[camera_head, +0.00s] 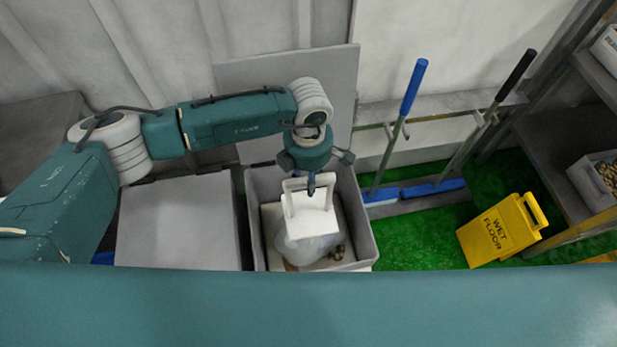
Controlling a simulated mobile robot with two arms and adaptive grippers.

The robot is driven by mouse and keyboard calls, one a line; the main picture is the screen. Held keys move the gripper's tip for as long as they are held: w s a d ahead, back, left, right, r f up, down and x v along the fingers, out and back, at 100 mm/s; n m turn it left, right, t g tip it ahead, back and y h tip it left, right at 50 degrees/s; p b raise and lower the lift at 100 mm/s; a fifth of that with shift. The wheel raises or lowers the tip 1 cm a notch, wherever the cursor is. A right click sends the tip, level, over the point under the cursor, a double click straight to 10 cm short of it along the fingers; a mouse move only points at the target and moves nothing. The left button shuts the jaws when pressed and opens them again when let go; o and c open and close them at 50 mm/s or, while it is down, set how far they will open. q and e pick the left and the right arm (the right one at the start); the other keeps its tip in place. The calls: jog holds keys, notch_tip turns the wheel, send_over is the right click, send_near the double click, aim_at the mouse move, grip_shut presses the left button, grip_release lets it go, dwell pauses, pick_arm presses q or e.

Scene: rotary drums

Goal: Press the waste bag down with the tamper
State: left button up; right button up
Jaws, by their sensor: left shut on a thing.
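My left gripper (311,182) reaches down into an open grey bin (256,222) from above. It is shut on the handle of a white tamper (310,222). The pale waste bag (307,250) lies in the bin directly under the tamper. The tamper covers part of the bag, and I cannot tell whether the two touch. My right gripper is out of view.
A closed grey bin (178,222) stands left of the open one, and a raised grey lid (335,85) is behind. To the right are a blue-handled broom (399,120), a black-handled one (510,85), a yellow wet-floor sign (497,232) and shelving (555,150).

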pick_arm(q)
jog(key=shift+f+b, duration=0.7)
jog(key=shift+f, duration=0.2)
jog(key=shift+r+p, duration=2.05)
jog(key=shift+r, duration=1.9)
notch_tip(320, 180, up, 8)
jog(key=p, duration=0.3)
jog(key=shift+r, duration=0.15)
